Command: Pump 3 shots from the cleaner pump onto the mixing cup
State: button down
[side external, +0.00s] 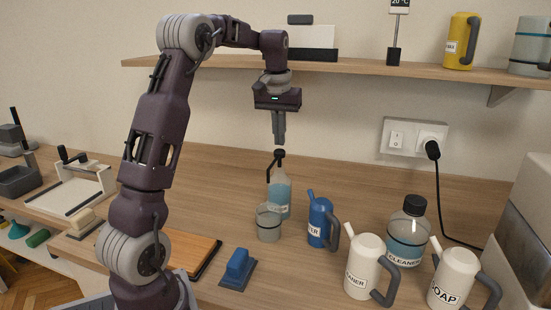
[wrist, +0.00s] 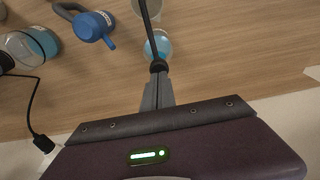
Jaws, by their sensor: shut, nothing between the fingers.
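The pump bottle (side external: 280,196) holds pale blue liquid and has a black pump head (side external: 279,154) with a spout. It stands upright on the wooden counter; its label is only partly readable. It also shows in the wrist view (wrist: 158,47), partly hidden by the pump head and spout. The clear mixing cup (side external: 268,226) stands just in front of the bottle, under the spout side; only its edge shows in the wrist view (wrist: 147,8). My gripper (side external: 279,142) points down with its fingers shut and empty, directly above the pump head. I cannot tell whether the fingertips touch it.
A blue can (side external: 319,222), white cans labelled cleaner (side external: 362,262) and soap (side external: 455,278), and a black-capped cleaner bottle (side external: 407,232) stand to the right. A blue-handled block (side external: 237,270) lies in front. A shelf (side external: 350,67) runs behind my gripper.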

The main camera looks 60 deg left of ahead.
aim_at(280, 150)
dwell(0.3)
jog(key=shift+f, duration=1.6)
jog(key=shift+r, duration=1.2)
